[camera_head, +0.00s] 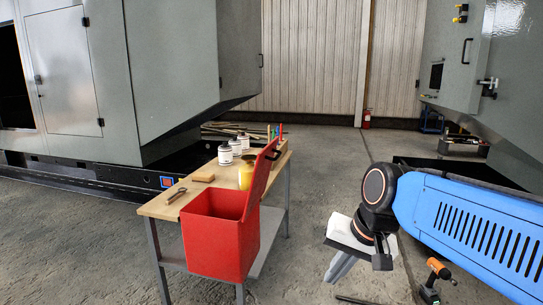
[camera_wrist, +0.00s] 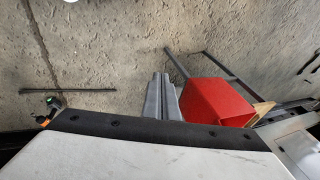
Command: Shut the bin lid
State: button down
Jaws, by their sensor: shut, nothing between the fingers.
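The red bin (camera_head: 215,243) is at the near end of the wooden workbench (camera_head: 160,208), and its inside shows from above. Its red lid (camera_head: 259,178) stands raised on the right side of the bin, tilted a little to the right, with a dark handle near its top. My gripper (camera_head: 333,278) is to the right of the bin, pointing down, shut and empty, clear of the lid. In the wrist view, the gripper's fingers (camera_wrist: 160,78) are together, with a red part of the bin (camera_wrist: 215,100) just to their right.
Several white jars (camera_head: 225,155), a yellow container (camera_head: 245,176), a wooden block (camera_head: 203,177) and a tool stand on the bench. An orange drill-like tool (camera_head: 440,269) is at the lower right. The concrete floor between bench and gripper looks clear. Large grey cabinets flank the scene.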

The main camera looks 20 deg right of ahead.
jog(key=w+d+r+m+t+y, duration=0.1)
jog(key=w+d+r+m+y, duration=0.25)
jog(key=w+r+m, duration=0.7)
jog(key=w+d+r+m+t+y, duration=0.15)
jog(key=w+r+m+y, duration=0.5)
jog(key=w+r, duration=0.7)
jog(key=m+h, duration=0.1)
jog(key=h, duration=0.1)
send_near(261, 157)
jog(key=shift+g, duration=0.25)
jog(key=x, duration=0.4)
jog(key=shift+w+a+f, duration=0.1)
jog(key=shift+a+f, duration=0.05)
jog(key=shift+f, duration=0.3)
jog(key=shift+w+a+r, duration=0.1)
jog(key=shift+w+a, duration=0.1)
jog(key=shift+a, duration=0.2)
jog(key=shift+a, duration=0.1)
